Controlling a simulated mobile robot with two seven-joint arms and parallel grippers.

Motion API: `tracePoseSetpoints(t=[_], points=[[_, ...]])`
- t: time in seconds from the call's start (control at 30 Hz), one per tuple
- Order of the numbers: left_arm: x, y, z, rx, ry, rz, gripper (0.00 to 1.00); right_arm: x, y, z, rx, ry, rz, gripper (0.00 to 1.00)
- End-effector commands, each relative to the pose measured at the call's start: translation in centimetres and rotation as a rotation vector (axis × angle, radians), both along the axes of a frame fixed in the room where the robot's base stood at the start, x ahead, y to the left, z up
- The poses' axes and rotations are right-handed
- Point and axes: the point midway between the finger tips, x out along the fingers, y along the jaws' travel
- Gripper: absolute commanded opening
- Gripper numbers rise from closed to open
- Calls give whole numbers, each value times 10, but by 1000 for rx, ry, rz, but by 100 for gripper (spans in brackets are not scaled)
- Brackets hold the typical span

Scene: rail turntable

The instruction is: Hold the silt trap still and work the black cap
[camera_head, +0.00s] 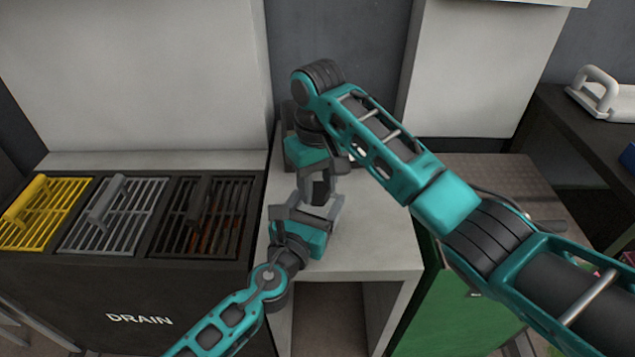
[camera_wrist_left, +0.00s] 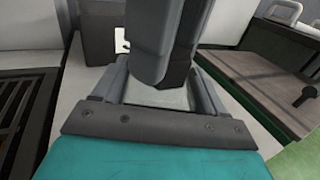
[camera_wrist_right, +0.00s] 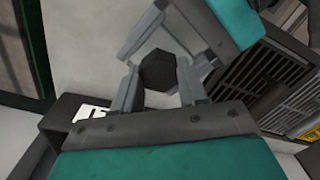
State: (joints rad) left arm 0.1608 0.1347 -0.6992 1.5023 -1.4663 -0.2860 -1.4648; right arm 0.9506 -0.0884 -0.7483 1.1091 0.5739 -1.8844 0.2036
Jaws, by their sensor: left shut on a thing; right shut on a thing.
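The black cap (camera_wrist_right: 158,70) shows as a dark hexagonal piece between the jaws of my right gripper (camera_wrist_right: 160,92) in the right wrist view. In the head view my right gripper (camera_head: 318,181) points down and is shut on it. My left gripper (camera_head: 320,206) comes in low from the front, just below the right one. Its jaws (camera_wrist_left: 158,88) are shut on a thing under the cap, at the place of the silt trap. The silt trap itself is hidden by the jaws and my right gripper, so I cannot make out its shape.
The grippers are over a pale stand (camera_head: 385,245) with bare top around them. A dark grey box with a white label (camera_wrist_left: 98,38) stands behind. A DRAIN bin (camera_head: 140,290) with yellow, grey and black grates is left. A green cabinet (camera_head: 450,310) is right, below my right arm.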

Motion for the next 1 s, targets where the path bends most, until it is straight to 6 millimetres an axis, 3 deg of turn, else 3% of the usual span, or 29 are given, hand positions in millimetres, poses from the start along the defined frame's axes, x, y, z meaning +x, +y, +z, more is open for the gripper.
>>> tracePoseSetpoints(t=[0.3,0.7,1.0], points=[[0,0,0,0,0,0,17,0,0,0,1,0,-393,5],[0,0,0,0,0,0,17,0,0,0,1,-1,-458,5],[0,0,0,0,0,0,17,0,1,0,2,2,-866,5]])
